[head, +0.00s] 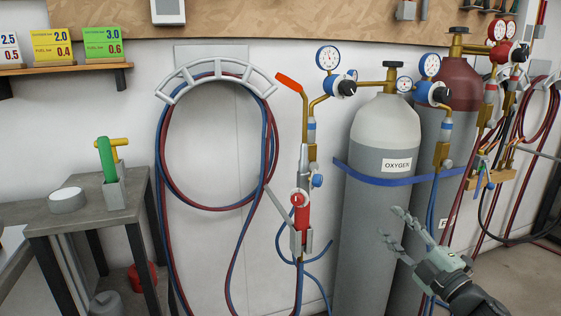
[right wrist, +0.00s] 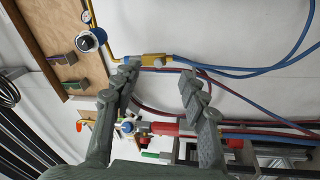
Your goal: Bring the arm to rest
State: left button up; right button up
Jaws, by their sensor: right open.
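My right gripper (head: 391,228) is at the lower right of the head view, in front of the grey oxygen cylinder (head: 375,150). Its two fingers are spread, with nothing between them. In the right wrist view, the open fingers (right wrist: 159,73) frame part of the white wall and some hoses behind. My right arm (head: 468,295) comes in from the lower right corner. My left gripper is not in view.
A red-handled torch (head: 301,215) stands upright in a wall holder left of the cylinders. Blue and red hoses (head: 160,165) hang from a curved rack. A dark red cylinder (head: 456,85) stands behind. A grey table (head: 85,216) is at the left.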

jog(key=s+d+f+m+g+h, duration=0.2)
jog(key=s+f+m+h, duration=0.15)
jog(key=f, duration=0.45)
jog(key=s+d+f+m+g+h, duration=0.1)
jog(key=s+f+m+g+h, duration=0.15)
jog(key=f+m, duration=0.4)
jog(key=s+d+f+m+g+h, duration=0.2)
jog(key=s+f+h, duration=0.15)
jog(key=f, duration=0.65)
jog(key=s+a+f+m+g, duration=0.2)
jog(key=s+f+g, duration=0.2)
jog(key=s+f, duration=0.4)
jog(key=s+a+f+m+g, duration=0.2)
jog(key=s+f+g, duration=0.3)
jog(key=s, duration=1.1)
notch_tip(320, 180, down, 3)
jog(key=shift+a+r+m+y, duration=0.15)
jog(key=shift+a+m+y, duration=0.25)
jog(key=shift+m+y, duration=0.1)
jog(key=shift+g, duration=0.25)
